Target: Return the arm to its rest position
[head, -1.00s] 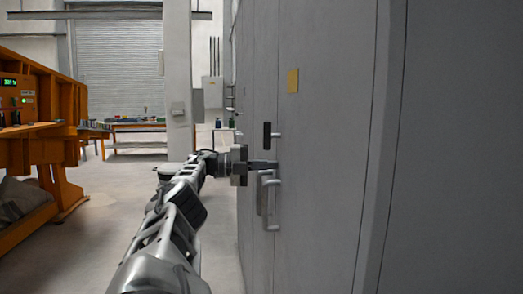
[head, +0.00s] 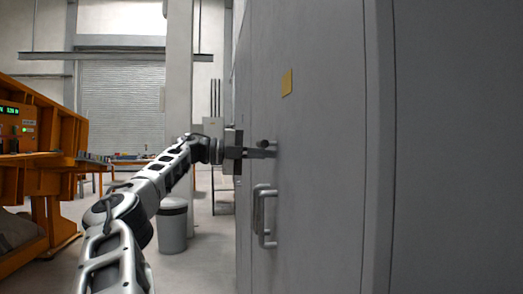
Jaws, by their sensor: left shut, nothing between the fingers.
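My left arm reaches in from the lower left, and its gripper (head: 264,153) is shut and empty. The fingers point right, close in front of the grey door (head: 318,190). A short dark handle (head: 266,143) on the door shows just above the fingers, partly hidden; I cannot tell whether they touch. A grey D-shaped pull handle (head: 264,216) is on the door below the gripper, apart from it. My right gripper is out of view.
A yellow label (head: 286,82) is on the door above. A grey bin (head: 172,228) stands on the floor behind my arm. Orange machinery (head: 40,150) stands at the left, a workbench (head: 130,162) and a pillar (head: 179,70) farther back. Floor between is clear.

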